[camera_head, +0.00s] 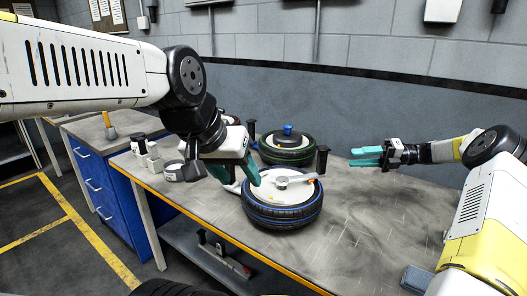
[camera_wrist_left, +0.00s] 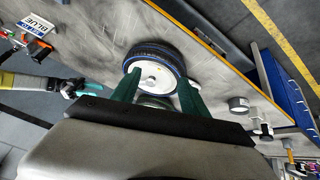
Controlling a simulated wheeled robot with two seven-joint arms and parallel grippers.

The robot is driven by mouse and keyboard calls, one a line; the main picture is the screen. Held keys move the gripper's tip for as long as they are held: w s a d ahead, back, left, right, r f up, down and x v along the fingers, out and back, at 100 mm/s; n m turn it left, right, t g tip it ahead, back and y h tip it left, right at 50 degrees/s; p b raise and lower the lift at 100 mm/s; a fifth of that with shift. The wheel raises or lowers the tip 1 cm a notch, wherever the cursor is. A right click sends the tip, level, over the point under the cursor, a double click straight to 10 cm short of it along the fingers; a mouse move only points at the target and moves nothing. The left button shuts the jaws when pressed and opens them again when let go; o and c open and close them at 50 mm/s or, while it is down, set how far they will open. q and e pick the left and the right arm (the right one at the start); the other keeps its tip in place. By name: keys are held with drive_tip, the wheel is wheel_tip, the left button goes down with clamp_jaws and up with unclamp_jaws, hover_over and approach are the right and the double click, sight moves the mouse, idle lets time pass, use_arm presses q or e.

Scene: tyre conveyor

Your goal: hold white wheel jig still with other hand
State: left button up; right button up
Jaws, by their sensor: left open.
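A black tyre with a blue stripe (camera_head: 283,217) lies flat on the table. The white wheel jig (camera_head: 285,190) sits on top of it, with a grey hub at its centre and a bar reaching toward a black upright handle. My left gripper (camera_head: 238,172) is open and empty, beside and above the jig's left edge. In the left wrist view its teal fingers (camera_wrist_left: 158,92) stand apart, with the jig (camera_wrist_left: 152,74) and tyre (camera_wrist_left: 160,50) beyond them. My right gripper (camera_head: 367,157) is open and empty, off to the right over the table, away from the jig.
A second tyre with a green stripe (camera_head: 287,155) lies behind, with a blue knob (camera_head: 287,130) on it. Small jars and boxes (camera_head: 150,155) stand at the table's left end. A blue drawer cabinet (camera_head: 98,180) stands further left.

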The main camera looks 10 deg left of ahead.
use_arm(q)
drive_tip(key=w+a+r+g+y, duration=0.1)
drive_tip(key=w+a+r+g, duration=0.15)
drive_tip(key=w, duration=0.75)
drive_tip(key=m+g+y, duration=0.1)
drive_tip(key=m+g, duration=0.2)
hover_over(229, 170)
drive_tip(key=w, duration=0.1)
drive_tip(key=f, duration=1.3)
drive_tip(key=shift+w+a+f, duration=0.2)
drive_tip(key=shift+f, duration=0.15)
drive_tip(key=shift+w+a+f+g, duration=0.15)
drive_tip(key=shift+f+g, duration=0.1)
drive_tip(key=shift+f, duration=0.4)
wheel_tip(229, 170, down, 8)
drive_tip(key=shift+r, duration=0.2)
clamp_jaws()
